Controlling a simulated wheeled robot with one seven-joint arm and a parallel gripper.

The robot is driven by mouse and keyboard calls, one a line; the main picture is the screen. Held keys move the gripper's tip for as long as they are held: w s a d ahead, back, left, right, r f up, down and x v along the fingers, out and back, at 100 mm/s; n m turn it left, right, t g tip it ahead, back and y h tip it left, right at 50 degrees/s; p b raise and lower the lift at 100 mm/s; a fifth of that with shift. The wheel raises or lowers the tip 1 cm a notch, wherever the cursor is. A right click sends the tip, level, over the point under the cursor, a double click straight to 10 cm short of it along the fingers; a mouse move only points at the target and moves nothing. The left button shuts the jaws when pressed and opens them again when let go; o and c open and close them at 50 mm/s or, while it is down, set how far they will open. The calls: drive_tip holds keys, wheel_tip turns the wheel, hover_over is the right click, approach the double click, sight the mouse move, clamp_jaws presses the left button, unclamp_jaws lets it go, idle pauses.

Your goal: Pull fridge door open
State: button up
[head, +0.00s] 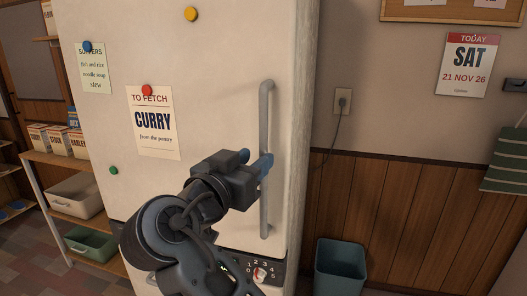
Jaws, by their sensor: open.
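The fridge door (212,60) is a tall pale panel in the middle of the head view, and it looks shut. Its handle (265,110) is a long vertical grey bar near the door's right edge. My gripper (257,162) is open at the handle, around the middle of its length. One blue-grey fingertip overlaps the bar and the other shows just left of it. I cannot tell whether the bar lies between the fingers or whether they touch it. My arm hides the lower part of the door.
A dial panel (262,273) sits below the handle. A teal bin (341,267) stands on the floor at the right, by the wood-panelled wall. Shelves with boxes and trays (75,196) stand left of the fridge. A wall socket with a cord (342,100) is right of it.

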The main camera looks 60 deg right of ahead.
sight(261, 154)
drive_tip(key=shift+w+d+p, duration=0.2)
drive_tip(key=shift+d, duration=0.95)
drive_tip(key=shift+w+d+p, duration=0.15)
drive_tip(key=shift+w+d, duration=0.05)
drive_tip(key=shift+d, duration=0.95)
clamp_jaws()
